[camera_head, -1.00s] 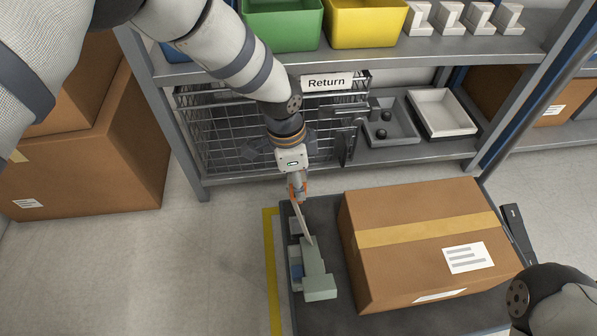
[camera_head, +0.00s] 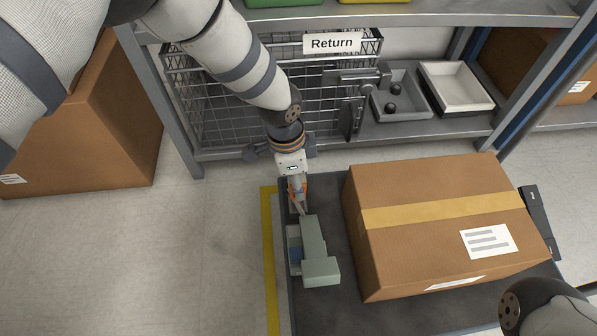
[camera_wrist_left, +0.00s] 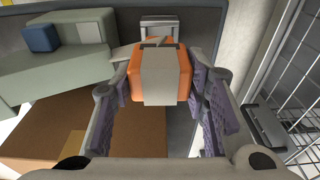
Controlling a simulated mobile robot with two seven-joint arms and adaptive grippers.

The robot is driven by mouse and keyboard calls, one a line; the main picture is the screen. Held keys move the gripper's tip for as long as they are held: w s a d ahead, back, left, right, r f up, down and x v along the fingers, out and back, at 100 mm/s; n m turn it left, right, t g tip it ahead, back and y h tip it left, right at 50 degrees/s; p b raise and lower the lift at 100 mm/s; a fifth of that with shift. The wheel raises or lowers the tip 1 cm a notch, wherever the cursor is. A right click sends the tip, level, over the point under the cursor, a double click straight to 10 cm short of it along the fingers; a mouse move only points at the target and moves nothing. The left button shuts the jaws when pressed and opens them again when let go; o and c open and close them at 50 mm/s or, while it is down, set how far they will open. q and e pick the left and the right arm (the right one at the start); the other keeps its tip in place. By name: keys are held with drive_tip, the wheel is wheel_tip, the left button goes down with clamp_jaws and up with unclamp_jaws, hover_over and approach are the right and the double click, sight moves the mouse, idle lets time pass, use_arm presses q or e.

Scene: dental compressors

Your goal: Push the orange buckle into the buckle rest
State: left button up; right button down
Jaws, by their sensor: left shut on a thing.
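The orange buckle (camera_wrist_left: 185,72) has a grey front face and sits between the purple finger pads of my left gripper (camera_wrist_left: 160,85) in the left wrist view. The gripper is shut on it. In the head view only small orange patches of the buckle show at my left gripper (camera_head: 298,200), which points down just behind a grey-green block (camera_head: 314,238). Just beyond the buckle in the wrist view is a small grey fitting (camera_wrist_left: 160,22), possibly the buckle rest. The buckle hides their contact, so I cannot tell if it is seated. My right gripper is out of view.
A taped cardboard box (camera_head: 415,245) stands right of the block on the dark platform (camera_head: 345,315). Behind are a shelf with a wire basket labelled Return (camera_head: 332,42), a grey tray (camera_head: 405,108) and a white tray (camera_head: 456,87).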

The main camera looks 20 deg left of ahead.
use_arm(q)
wheel_tip(320, 180, down, 3)
drive_tip(key=shift+f+b, duration=0.1)
drive_tip(key=shift+b, duration=0.75)
drive_tip(key=shift+f+b, duration=0.35)
drive_tip(key=shift+f, duration=0.25)
clamp_jaws()
drive_tip(key=shift+f, duration=0.45)
drive_tip(key=shift+a, duration=0.1)
drive_tip(key=o, duration=1.3)
unclamp_jaws()
